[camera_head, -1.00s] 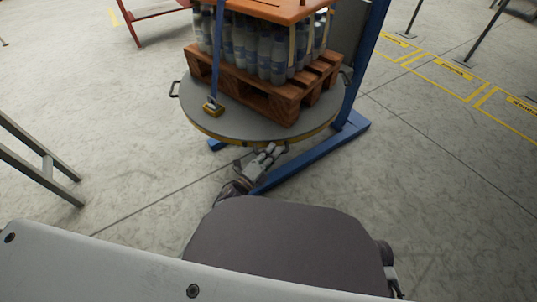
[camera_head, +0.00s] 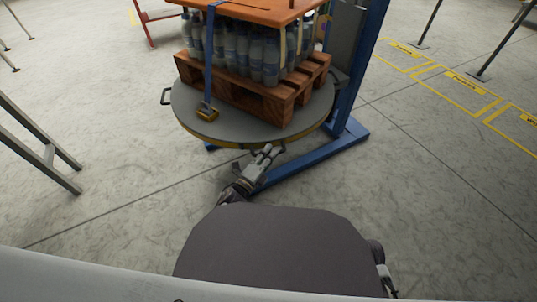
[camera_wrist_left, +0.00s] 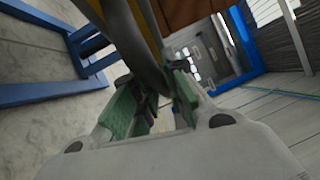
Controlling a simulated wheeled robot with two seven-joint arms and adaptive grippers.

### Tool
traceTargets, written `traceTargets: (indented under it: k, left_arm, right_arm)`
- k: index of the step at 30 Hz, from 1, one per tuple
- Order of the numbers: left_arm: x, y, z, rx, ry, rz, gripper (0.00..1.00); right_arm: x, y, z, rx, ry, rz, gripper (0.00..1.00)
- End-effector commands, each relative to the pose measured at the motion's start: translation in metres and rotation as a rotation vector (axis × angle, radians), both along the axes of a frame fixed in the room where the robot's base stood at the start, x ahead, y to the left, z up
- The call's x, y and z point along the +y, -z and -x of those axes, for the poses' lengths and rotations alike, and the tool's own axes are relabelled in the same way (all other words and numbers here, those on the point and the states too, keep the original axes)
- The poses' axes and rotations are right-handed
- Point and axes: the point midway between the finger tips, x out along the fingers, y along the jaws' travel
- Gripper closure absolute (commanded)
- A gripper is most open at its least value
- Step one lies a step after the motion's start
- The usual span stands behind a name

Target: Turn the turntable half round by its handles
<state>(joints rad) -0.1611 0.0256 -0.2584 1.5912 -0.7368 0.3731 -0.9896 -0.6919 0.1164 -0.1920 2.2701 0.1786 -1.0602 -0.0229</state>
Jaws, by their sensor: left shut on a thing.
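The turntable (camera_head: 240,132) is a grey round disc with a yellow rim, ahead of me in the head view. It bears a wooden pallet (camera_head: 240,92) of bottles (camera_head: 245,50). My right gripper is not in view.
A blue post (camera_head: 362,70) with a blue floor base (camera_head: 300,165) stands right of and under the turntable. A grey metal frame (camera_head: 45,150) stands at the left and a red stand (camera_head: 150,30) at the back. Yellow marked boxes (camera_head: 455,90) lie on the floor at right.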

Motion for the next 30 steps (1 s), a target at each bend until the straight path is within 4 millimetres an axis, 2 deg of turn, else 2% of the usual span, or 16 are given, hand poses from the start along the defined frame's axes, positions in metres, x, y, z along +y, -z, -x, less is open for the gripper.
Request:
traceTargets:
  k: [10,11,13,30]
  left_arm:
    - [-0.0008,0.0009,0.0004,0.001,0.001,0.0,1.0]
    - [-0.0007,0.0009,0.0004,0.001,0.001,0.0,0.85]
    - [-0.0007,0.0009,0.0004,0.001,0.001,0.0,0.77]
    - [0.004,0.0018,0.0065,0.001,0.0,0.0,0.77]
  right_arm:
    - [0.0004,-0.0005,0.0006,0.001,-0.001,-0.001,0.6]
    - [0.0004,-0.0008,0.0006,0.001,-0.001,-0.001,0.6]
    - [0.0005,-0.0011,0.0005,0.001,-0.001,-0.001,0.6]
    - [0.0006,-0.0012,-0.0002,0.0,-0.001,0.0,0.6]
